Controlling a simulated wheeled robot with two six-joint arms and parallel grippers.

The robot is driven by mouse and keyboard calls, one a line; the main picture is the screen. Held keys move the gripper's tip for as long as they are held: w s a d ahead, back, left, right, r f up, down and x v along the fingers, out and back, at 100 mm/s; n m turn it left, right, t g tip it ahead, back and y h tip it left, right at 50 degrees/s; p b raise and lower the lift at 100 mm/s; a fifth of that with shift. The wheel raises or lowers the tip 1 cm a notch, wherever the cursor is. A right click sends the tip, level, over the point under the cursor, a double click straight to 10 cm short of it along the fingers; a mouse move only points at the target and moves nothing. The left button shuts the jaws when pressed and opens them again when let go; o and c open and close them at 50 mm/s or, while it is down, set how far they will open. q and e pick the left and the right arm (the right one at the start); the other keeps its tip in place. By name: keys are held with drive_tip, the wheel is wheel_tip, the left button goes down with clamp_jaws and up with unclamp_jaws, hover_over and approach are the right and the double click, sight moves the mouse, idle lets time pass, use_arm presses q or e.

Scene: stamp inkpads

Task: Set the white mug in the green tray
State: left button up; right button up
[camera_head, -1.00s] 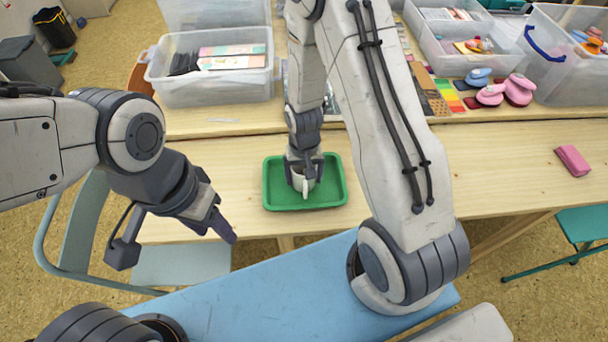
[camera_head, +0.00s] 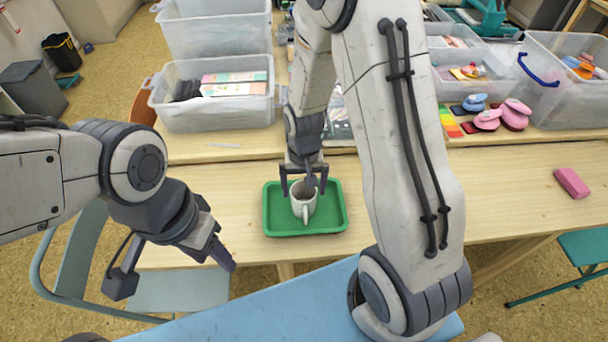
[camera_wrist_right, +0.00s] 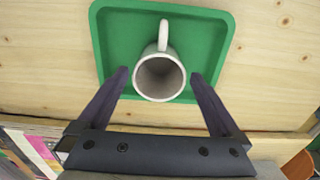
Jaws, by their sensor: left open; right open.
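The white mug (camera_head: 305,205) stands upright in the green tray (camera_head: 334,218), with its handle toward the front edge. In the right wrist view the mug (camera_wrist_right: 160,78) shows its open mouth, and the tray (camera_wrist_right: 215,50) lies around it. My right gripper (camera_head: 304,188) is open just above and behind the mug. In the wrist view its two fingers (camera_wrist_right: 158,78) are spread on either side of the mug, with gaps to it. My left gripper (camera_head: 222,256) is open and empty, off the table's front edge at the left.
Clear plastic bins (camera_head: 215,112) stand at the back left, and more bins (camera_head: 565,90) at the back right. Pink and blue stamps (camera_head: 486,118) sit on the back table. A pink block (camera_head: 571,182) lies at the right. The table on both sides of the tray is clear.

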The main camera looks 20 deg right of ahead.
drive_tip(key=s+a+r+n, duration=0.3)
drive_tip(key=s+a+r, duration=0.1)
drive_tip(key=r, duration=0.3)
drive_tip(key=s+a+r+n, duration=0.2)
drive_tip(key=s+a+r, duration=0.2)
drive_tip(key=a+r, duration=0.15)
drive_tip(key=s+a+r+n, duration=0.1)
drive_tip(key=s+r+n, duration=0.1)
drive_tip(key=s, duration=0.3)
drive_tip(key=s+a+r+n+y, duration=0.1)
drive_tip(key=s+r+n, duration=0.2)
drive_tip(key=s, duration=0.2)
drive_tip(key=shift+s+a+r+n, duration=0.15)
drive_tip(key=shift+a+n, duration=0.15)
drive_tip(key=shift+r, duration=0.1)
drive_tip(key=shift+r+p, duration=0.3)
drive_tip(key=shift+p, duration=0.2)
